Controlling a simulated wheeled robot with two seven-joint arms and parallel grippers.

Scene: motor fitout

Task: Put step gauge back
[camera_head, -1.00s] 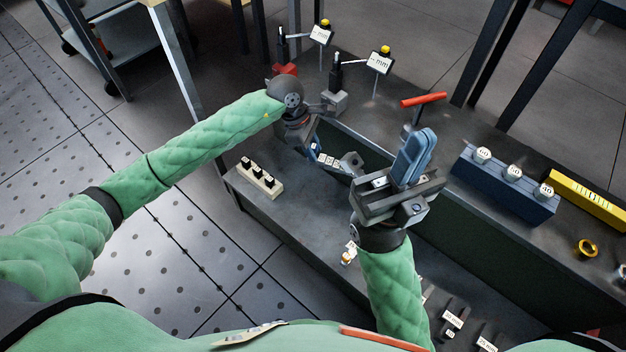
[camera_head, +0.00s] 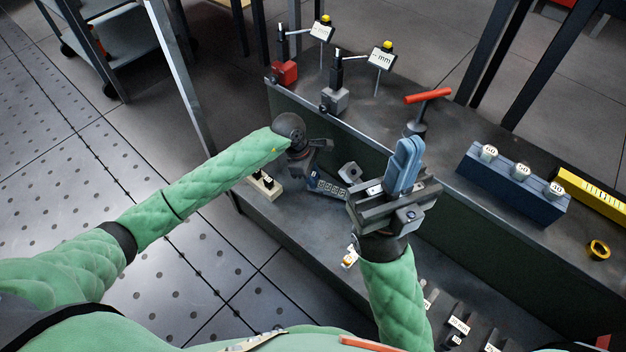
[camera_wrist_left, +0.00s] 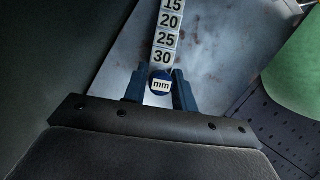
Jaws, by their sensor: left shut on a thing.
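The step gauge (camera_head: 328,186) is a narrow bar with a row of white number labels. In the left wrist view the step gauge (camera_wrist_left: 167,38) shows 15, 20, 25, 30 and a round "mm" end. My left gripper (camera_wrist_left: 159,88) is shut on that end, one dark blue finger on each side. In the head view my left gripper (camera_head: 314,172) is over the lower bench level, in front of the dark riser. The gauge's far end is cut off in the wrist view. My right gripper (camera_head: 404,165) points up, its light blue fingers together, with nothing visible between them.
A pale peg block (camera_head: 265,184) sits behind my left forearm, partly hidden. On the raised shelf are two gauge stands (camera_head: 335,95), a red-handled tool (camera_head: 427,97), a blue block with numbered knobs (camera_head: 510,185) and a yellow bar (camera_head: 600,195). Small labelled parts (camera_head: 458,325) lie at lower right.

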